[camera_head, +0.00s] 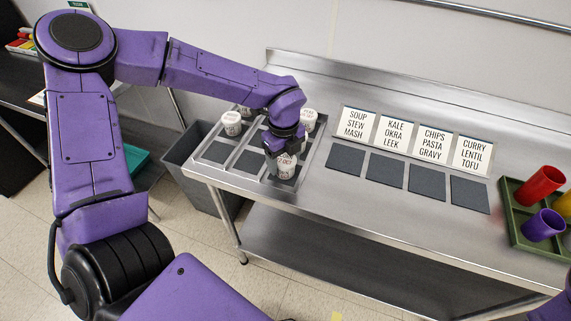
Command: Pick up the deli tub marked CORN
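A white deli tub (286,168) with reddish print stands or hangs at the front right slot of a metal rack; I cannot read CORN on it. My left gripper (283,153) points down over this tub, its dark fingers at the tub's upper part. Whether they are closed on it is too small to tell. Another white tub (232,123) sits in the rack's left column. A third tub (309,119) is at the back right, and one more is partly hidden behind my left arm. Their labels are not readable. My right gripper is out of view.
The divided rack (224,166) sits at the left end of the steel counter (390,220). Word cards (356,124) stand behind several dark pads (345,159) to its right. A green tray (519,229) with coloured cups is at far right. A grey bin (190,160) stands left.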

